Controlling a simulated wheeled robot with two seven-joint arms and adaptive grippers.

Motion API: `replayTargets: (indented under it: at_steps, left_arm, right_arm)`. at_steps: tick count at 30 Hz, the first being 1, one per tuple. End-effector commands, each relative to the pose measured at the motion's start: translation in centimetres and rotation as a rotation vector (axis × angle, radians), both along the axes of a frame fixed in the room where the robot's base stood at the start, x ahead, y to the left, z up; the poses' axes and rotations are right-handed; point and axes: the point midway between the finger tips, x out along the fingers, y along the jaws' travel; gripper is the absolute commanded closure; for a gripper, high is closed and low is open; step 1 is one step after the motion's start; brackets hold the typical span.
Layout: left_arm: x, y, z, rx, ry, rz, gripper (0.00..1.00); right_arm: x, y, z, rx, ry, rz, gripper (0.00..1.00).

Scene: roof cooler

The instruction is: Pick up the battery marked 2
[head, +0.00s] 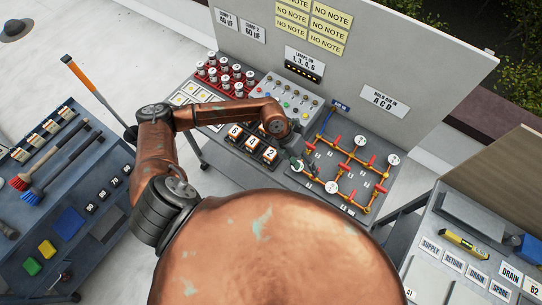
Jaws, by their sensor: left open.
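A row of blocks with white number faces sits in black holders on the grey bench. The face nearest my gripper, which seems to read 2, is on the right block (270,154). The middle block (252,143) has a small digit I cannot read surely, and the left block (235,131) seems to read 6. My left gripper (303,168) is open, just right of the right block, over the left edge of the pipe board. It looks empty and apart from the blocks. My right gripper is out of view.
Behind the blocks are a switch panel (290,97) and red-and-white jars (224,76). Yellow pipes with red valves (351,160) lie right of my gripper. An upright sign board (380,60) closes the back. Tool carts stand left (125,215) and right (420,272).

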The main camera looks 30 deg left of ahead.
Motion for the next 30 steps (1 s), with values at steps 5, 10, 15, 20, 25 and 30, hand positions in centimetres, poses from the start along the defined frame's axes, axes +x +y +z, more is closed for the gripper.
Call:
replayTargets:
  at_steps: [5,10,15,20,25,30]
  left_arm:
    - [2.2,11.8,-2.6,0.396,0.018,0.016,0.45]
    - [2.8,16.0,-2.9,0.527,0.029,0.037,0.45]
    - [2.8,16.2,-4.6,0.535,0.033,0.039,0.45]
    - [2.8,16.2,-6.2,0.533,0.034,0.038,0.45]
    - [2.9,16.2,-8.7,0.532,0.034,0.039,0.45]
    - [2.9,16.2,-10.3,0.531,0.031,0.037,0.45]
  right_arm:
    - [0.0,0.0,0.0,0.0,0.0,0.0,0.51]
    - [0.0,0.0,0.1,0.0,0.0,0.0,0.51]
    - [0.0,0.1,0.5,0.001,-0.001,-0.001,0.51]
    - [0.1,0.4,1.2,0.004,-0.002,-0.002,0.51]
    - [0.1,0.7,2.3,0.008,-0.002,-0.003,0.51]
    - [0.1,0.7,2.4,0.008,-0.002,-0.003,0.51]
